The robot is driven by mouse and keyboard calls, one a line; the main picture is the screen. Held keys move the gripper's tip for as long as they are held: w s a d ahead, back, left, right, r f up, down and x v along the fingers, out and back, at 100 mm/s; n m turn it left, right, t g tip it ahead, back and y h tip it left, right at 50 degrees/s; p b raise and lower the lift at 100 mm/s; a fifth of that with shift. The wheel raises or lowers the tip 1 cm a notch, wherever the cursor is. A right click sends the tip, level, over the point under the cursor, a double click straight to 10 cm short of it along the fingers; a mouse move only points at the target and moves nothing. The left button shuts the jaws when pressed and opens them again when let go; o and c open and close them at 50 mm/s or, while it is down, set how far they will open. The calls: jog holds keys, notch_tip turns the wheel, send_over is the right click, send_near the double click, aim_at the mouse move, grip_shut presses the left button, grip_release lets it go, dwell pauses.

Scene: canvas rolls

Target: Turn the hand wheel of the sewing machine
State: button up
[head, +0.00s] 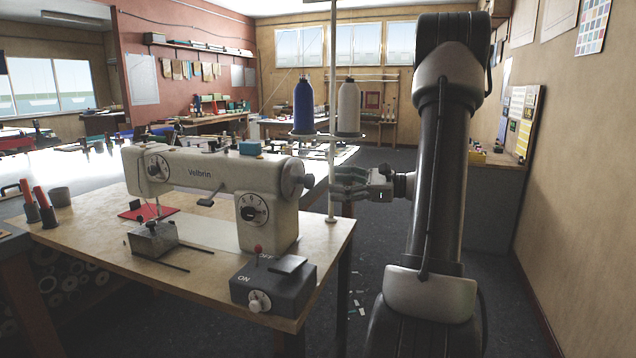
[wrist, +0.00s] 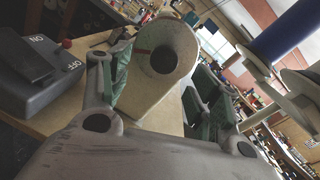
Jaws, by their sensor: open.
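The cream sewing machine (head: 215,176) stands on a wooden table, and its round hand wheel (head: 291,177) is at its right end. In the wrist view the hand wheel (wrist: 184,45) faces me as a pale ring with a dark centre. My gripper (head: 340,184) is to the right of the wheel, level with it, with a visible gap between them. In the wrist view my gripper (wrist: 160,92) has its green-padded fingers spread, one on each side of the wheel in the picture. They hold nothing. Part of the wheel's lower edge is hard to make out.
A thread stand pole (head: 331,205) rises beside my gripper and carries a blue spool (head: 304,106) and a white spool (head: 348,108). A dark switch box (head: 273,287) sits at the table's (head: 190,285) front right corner. A red cloth (head: 150,213) lies under the needle.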

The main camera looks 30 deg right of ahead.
aim_at(312, 181)
jog(key=w+a+n, duration=0.1)
jog(key=w+n, duration=0.1)
jog(key=n, duration=0.4)
jog(key=w+a+n+t, duration=0.1)
jog(key=w+a+n, duration=0.1)
jog(key=n, duration=0.4)
jog(key=w+a+n+h, duration=0.1)
jog(key=w+a+n, duration=0.1)
jog(key=n, duration=0.5)
jog(key=shift+w+a+f+t, duration=0.25)
jog(key=shift+w+t, duration=0.05)
jog(key=shift+w, duration=0.35)
jog(key=c, duration=1)
